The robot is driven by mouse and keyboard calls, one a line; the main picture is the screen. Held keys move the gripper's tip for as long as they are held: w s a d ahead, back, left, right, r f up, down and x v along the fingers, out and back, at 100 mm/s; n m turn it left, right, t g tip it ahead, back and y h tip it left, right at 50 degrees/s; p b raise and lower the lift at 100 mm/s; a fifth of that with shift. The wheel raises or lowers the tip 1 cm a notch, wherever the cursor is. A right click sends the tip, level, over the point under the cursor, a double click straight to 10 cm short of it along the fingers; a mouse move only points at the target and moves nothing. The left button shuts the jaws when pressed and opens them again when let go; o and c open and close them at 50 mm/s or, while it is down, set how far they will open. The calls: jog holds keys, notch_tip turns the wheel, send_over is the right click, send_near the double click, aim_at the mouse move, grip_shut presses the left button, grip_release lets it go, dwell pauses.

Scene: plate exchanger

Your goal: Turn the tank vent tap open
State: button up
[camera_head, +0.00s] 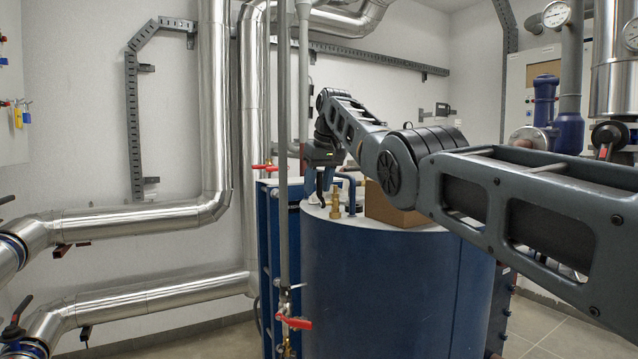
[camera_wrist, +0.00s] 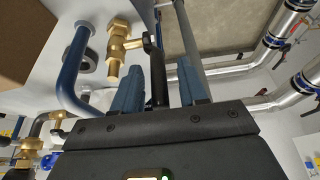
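The tank (camera_head: 375,285) is a large blue cylinder with a pale top. A brass vent tap (camera_head: 336,206) stands on that top near its left edge. In the wrist view the brass tap (camera_wrist: 117,50) is at upper left, with a black lever (camera_wrist: 157,75) on its right. My gripper (camera_head: 322,188) points down beside the tap. In the wrist view its two blue-grey fingers (camera_wrist: 160,88) are apart, with the lever in the gap between them. Narrow gaps show beside the lever, so the fingers do not look closed on it.
A brown box (camera_head: 393,212) sits on the tank top, right of the tap. A blue bent pipe (camera_wrist: 72,70) rises close to the tap. A thin grey vertical pipe (camera_head: 282,150) with a red-handled valve (camera_head: 296,322) stands in front, left of the tank.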

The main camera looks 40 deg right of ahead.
jog(key=shift+r, duration=0.15)
jog(key=b+v, duration=0.1)
jog(key=v, duration=0.6)
jog(key=shift+r, duration=0.25)
jog(key=shift+s, duration=0.1)
